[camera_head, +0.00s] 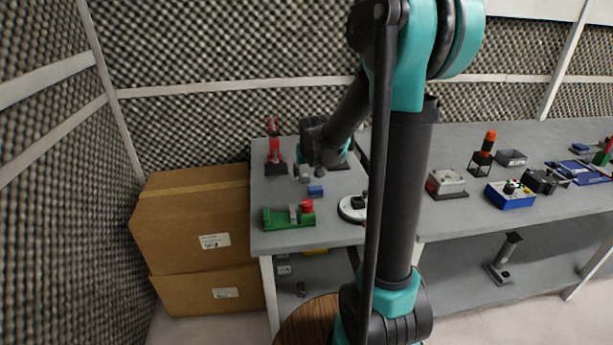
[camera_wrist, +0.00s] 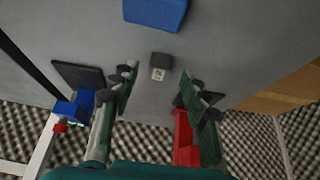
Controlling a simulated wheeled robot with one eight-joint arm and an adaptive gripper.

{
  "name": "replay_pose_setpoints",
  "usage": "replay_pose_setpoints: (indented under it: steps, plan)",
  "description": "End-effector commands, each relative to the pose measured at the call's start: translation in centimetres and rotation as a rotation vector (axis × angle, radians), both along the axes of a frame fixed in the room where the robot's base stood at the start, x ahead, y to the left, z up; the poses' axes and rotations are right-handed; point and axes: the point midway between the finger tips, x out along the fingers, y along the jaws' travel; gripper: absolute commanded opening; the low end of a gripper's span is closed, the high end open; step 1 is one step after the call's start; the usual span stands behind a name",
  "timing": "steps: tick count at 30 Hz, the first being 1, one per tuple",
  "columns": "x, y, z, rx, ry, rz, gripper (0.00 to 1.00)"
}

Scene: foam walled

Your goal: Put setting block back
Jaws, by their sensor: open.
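My gripper (camera_head: 306,172) is low over the left table, its fingers (camera_wrist: 158,78) spread apart with nothing between them. In the wrist view a small dark grey block (camera_wrist: 161,66) with a pale marked face lies on the table, just beyond and between the fingertips; the fingers do not appear to touch it. A larger blue block (camera_wrist: 156,10) lies past it at the top edge, and also shows in the head view (camera_head: 316,190) in front of the gripper. I cannot tell by marking which one is the setting block. In the head view the grey block is hard to separate from the fingers.
A red device (camera_head: 274,152) stands left of the gripper, and shows beside the right finger (camera_wrist: 183,138). A green fixture with a red knob (camera_head: 290,215) and a white round device (camera_head: 352,207) are nearer the front. Cardboard boxes (camera_head: 195,215) stand left of the table.

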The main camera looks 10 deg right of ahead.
Motion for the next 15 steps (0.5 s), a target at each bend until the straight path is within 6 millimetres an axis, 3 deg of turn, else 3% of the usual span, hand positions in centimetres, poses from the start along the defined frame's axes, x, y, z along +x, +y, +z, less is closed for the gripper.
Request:
replay_pose_setpoints:
  steps: [15]
  plan:
    - [-3.9,0.0,6.8,0.000,0.000,0.000,0.46]
